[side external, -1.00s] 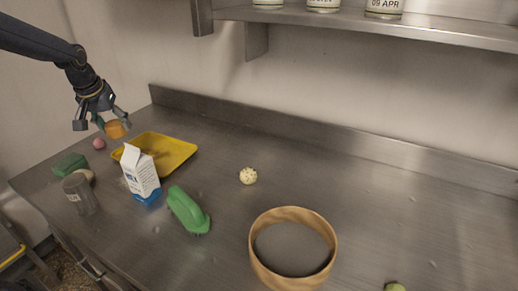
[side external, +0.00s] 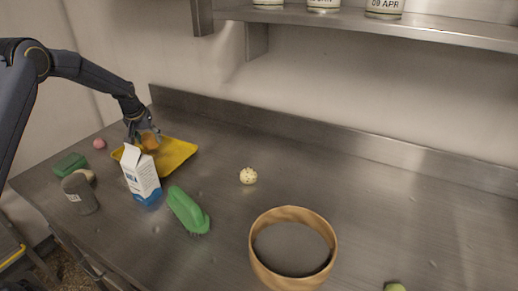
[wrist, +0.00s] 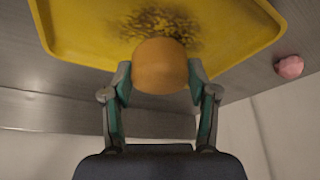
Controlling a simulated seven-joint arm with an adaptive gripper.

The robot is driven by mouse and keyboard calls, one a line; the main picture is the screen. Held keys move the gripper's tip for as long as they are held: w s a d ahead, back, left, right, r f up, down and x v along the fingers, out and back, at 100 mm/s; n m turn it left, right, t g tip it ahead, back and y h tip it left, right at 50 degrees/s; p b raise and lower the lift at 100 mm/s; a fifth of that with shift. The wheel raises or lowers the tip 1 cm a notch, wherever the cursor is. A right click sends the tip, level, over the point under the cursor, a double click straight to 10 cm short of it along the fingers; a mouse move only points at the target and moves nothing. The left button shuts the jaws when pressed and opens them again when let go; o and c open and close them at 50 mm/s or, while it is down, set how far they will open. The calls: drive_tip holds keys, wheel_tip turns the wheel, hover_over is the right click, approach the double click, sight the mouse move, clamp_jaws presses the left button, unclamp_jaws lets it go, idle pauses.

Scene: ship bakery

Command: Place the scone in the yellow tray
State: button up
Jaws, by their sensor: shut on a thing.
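The scone (side external: 150,141), a round golden-brown piece, is held between the fingers of my gripper (side external: 143,138). In the wrist view the scone (wrist: 160,66) sits between the two fingertips of my gripper (wrist: 160,82). The yellow tray (side external: 180,152) lies on the steel counter under the gripper. In the wrist view the tray (wrist: 235,22) fills the top, with a dark crumb-like patch on its floor. The scone appears over the tray; whether it touches the tray floor I cannot tell.
A milk carton (side external: 141,175) stands close in front of the tray. A green brush (side external: 188,210), a grey cup (side external: 79,194), a green block (side external: 69,164) and a wooden bowl (side external: 292,250) are around. A pink ball (side external: 99,143) lies left of the tray. Counter right of the tray is mostly clear.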

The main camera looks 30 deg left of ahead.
sight(152, 146)
drive_tip(key=shift+w+f, duration=0.15)
drive_tip(key=shift+f, duration=0.1)
drive_tip(key=shift+w+a+f, duration=0.1)
drive_tip(key=shift+w+f, duration=0.05)
drive_tip(key=shift+f, duration=1.5)
drive_tip(key=shift+f, duration=0.1)
drive_tip(key=o, duration=1.2)
drive_tip(key=shift+c, duration=0.2)
